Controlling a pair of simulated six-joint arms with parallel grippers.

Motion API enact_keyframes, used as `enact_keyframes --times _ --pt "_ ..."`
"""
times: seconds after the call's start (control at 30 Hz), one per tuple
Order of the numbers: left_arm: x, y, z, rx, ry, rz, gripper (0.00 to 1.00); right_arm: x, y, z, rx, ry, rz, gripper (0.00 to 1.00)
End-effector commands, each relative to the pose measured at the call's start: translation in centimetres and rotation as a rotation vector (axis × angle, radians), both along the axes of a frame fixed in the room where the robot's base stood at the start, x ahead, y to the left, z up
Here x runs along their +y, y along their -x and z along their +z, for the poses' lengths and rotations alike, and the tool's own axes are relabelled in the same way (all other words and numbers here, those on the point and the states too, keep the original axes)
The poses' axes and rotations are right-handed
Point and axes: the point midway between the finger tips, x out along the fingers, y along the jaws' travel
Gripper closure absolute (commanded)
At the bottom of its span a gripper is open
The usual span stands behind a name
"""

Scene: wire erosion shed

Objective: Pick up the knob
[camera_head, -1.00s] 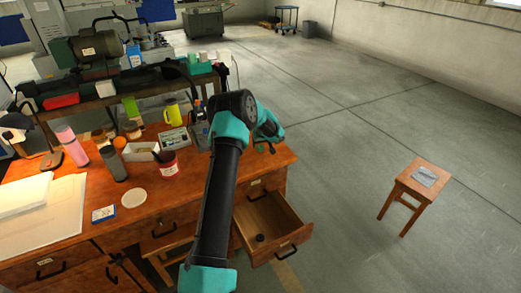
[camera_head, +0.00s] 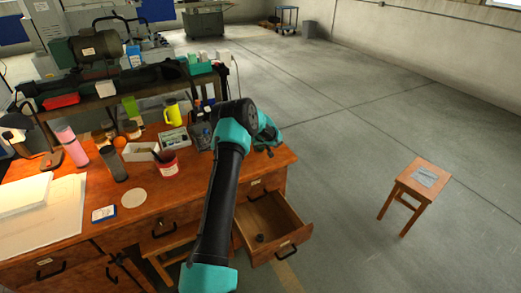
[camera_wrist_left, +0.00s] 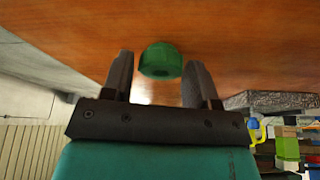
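A green round knob (camera_wrist_left: 161,61) with a hole in its face shows in the left wrist view, on the orange-brown wooden desk top. My left gripper (camera_wrist_left: 160,80) is open, with one dark finger on each side of the knob and a gap to both. In the head view the left gripper (camera_head: 268,150) is at the right end of the desk (camera_head: 150,197), partly hidden by its own wrist. I cannot make out the green knob there. My right gripper is not in view.
An open drawer (camera_head: 285,213) below holds a small dark round object (camera_head: 260,238). A yellow mug (camera_head: 173,114), a red pot (camera_head: 167,163) and a white tray (camera_head: 138,152) stand left of the arm. A wooden stool (camera_head: 421,181) stands on open floor at right.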

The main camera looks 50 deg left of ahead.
Motion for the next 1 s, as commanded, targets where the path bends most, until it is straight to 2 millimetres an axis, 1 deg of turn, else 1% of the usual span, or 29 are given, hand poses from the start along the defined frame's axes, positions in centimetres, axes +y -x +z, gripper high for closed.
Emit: enact_keyframes --times 0.03,0.37,0.6,0.73,0.87,1.0 --pt "0.0 0.0 0.0 0.0 0.0 0.0 0.51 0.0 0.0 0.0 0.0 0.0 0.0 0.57" --pt "0.0 0.0 0.0 0.0 0.0 0.0 0.82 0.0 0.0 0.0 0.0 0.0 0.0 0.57" --pt "0.0 0.0 0.1 0.0 0.0 0.0 0.82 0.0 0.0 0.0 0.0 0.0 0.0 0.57" --pt "0.0 0.0 0.5 -0.001 0.0 0.0 0.82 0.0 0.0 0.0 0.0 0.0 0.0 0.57" --pt "0.0 -0.1 1.6 -0.002 -0.001 0.0 0.82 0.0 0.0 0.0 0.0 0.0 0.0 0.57" --pt "0.0 -0.1 3.4 -0.002 -0.003 0.001 0.82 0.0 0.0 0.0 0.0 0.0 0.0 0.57"
